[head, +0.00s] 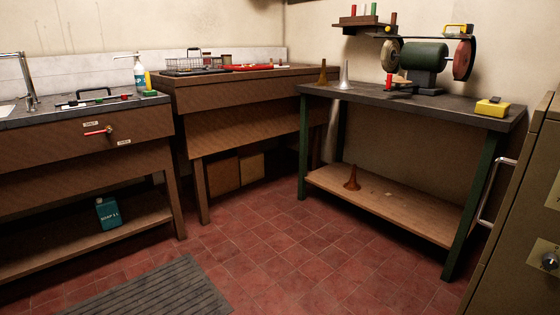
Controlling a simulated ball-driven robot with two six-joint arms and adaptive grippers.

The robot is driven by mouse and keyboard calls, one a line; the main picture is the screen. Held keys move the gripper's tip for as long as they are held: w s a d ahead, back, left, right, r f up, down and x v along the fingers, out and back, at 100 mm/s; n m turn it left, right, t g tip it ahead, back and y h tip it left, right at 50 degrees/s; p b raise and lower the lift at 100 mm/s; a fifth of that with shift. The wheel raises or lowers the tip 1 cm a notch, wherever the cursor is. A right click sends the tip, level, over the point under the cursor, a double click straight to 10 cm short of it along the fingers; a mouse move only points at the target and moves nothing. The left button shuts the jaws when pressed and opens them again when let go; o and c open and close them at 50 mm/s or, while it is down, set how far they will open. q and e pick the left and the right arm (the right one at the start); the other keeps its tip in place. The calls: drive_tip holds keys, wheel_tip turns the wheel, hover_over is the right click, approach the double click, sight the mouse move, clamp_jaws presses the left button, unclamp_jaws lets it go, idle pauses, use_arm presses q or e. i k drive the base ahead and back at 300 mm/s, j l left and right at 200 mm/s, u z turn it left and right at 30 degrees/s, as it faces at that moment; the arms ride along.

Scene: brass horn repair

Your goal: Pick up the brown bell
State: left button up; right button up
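Three flared horn bells show in the head view, each standing on its wide end with the narrow end up. A dark brown bell (322,74) stands at the left back of the dark-topped bench (425,98). A silver-grey bell (344,76) stands just to its right, apart from it. A reddish-brown bell (352,179) stands on the bench's wooden lower shelf (420,214). I cannot tell for certain which of the two brownish ones is the brown bell. Neither of my grippers is in view.
A green bench grinder (424,58) and a yellow box (492,107) stand on the same bench. A small shelf (365,27) hangs above. The red tiled floor is open; a grey mat (155,290) lies at the front left.

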sight(352, 186)
drive_tip(key=i+z, duration=0.1)
drive_tip(key=i, duration=0.5)
drive_tip(key=i+j+z, duration=0.1)
drive_tip(key=i, duration=0.5)
drive_tip(key=i+j, duration=0.15)
drive_tip(key=i, duration=0.4)
drive_tip(key=i+j+z, duration=0.15)
drive_tip(key=i, duration=0.45)
drive_tip(key=i+j+z, duration=0.1)
drive_tip(key=i, duration=0.5)
drive_tip(key=i+z, duration=0.15)
drive_tip(key=i, duration=0.75)
drive_tip(key=i+j+z, duration=0.15)
drive_tip(key=i, duration=0.75)
